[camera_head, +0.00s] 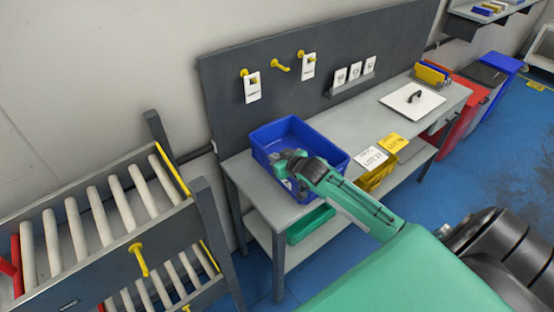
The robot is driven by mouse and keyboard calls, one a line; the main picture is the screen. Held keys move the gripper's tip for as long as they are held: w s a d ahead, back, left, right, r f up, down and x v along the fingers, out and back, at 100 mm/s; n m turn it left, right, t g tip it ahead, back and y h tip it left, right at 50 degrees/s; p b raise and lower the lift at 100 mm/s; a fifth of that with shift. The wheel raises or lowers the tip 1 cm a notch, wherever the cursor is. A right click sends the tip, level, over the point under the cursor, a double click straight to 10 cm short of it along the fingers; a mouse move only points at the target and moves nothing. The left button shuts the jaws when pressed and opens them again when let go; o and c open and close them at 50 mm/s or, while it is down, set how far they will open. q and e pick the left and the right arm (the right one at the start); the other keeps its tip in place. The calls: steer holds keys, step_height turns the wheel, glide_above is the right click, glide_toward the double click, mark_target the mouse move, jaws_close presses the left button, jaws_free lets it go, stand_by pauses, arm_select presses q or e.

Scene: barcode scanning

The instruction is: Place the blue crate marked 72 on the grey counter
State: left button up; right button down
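A blue crate (270,132) stands on the left end of the grey counter (248,180), in the middle of the head view. No number can be read on it; its front side is partly hidden by my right arm. My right gripper (287,166) is at the crate, over its front part. Its fingers are too small and covered to tell whether they are open, shut or touching the crate. My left gripper is out of view.
A roller rack (110,215) stands at the left. A white board (412,99) lies at the counter's far right.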

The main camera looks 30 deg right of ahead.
steer(key=shift+f, duration=0.5)
steer(key=shift+w+f, duration=0.1)
steer(key=shift+f, duration=0.35)
steer(key=c, duration=1.6)
jaws_free()
steer(key=shift+c, duration=0.2)
arm_select(q)
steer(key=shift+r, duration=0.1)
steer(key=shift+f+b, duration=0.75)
steer(key=shift+b, duration=0.05)
arm_select(e)
steer(key=v, duration=1.2)
